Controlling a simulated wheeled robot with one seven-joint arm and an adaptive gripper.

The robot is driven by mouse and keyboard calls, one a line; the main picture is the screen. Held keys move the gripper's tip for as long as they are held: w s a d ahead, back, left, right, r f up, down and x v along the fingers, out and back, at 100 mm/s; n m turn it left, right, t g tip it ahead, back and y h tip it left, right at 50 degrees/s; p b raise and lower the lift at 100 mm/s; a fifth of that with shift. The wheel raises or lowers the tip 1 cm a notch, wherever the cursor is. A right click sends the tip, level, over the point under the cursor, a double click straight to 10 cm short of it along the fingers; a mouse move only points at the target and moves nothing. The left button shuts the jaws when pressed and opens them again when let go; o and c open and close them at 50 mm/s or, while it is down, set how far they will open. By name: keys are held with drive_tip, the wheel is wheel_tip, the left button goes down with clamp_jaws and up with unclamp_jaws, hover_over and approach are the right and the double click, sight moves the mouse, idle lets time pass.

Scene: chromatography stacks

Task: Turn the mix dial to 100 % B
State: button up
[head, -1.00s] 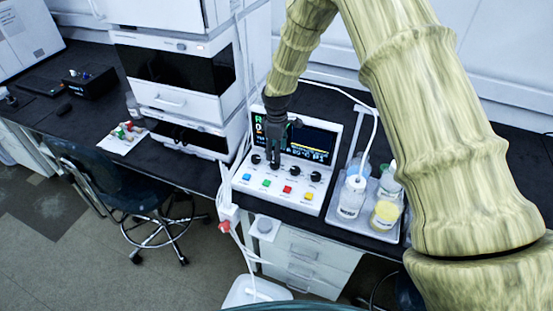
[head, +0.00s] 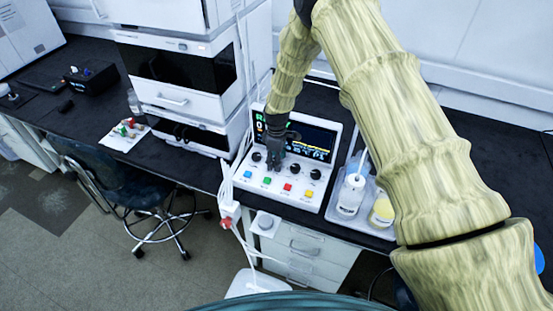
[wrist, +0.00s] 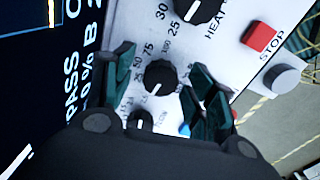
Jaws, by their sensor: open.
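The mix dial (wrist: 159,77) is a black knob with a white pointer mark and a printed scale including 25, 50, 75 and 100. In the wrist view it sits between the two dark green fingers of my gripper (wrist: 164,92), with a gap on each side. The fingers are open and I cannot see them touching it. In the head view my gripper (head: 273,163) is down at the dial row of the white control panel (head: 240,180) and hides the dial. The panel screen (head: 312,140) is partly covered; the wrist view shows "% B" text on it.
A heat dial (wrist: 197,8), a smaller-looking dial (wrist: 140,121) and a red stop button (wrist: 262,38) flank the mix dial. Coloured buttons line the panel front. Bottles (head: 350,195) stand to the right, partly behind my arm. White cables (head: 225,195) hang at the left.

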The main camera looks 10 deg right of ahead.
drive_tip(key=shift+s+r, duration=0.15)
drive_tip(key=c, duration=1)
drive_tip(key=shift+c, duration=0.2)
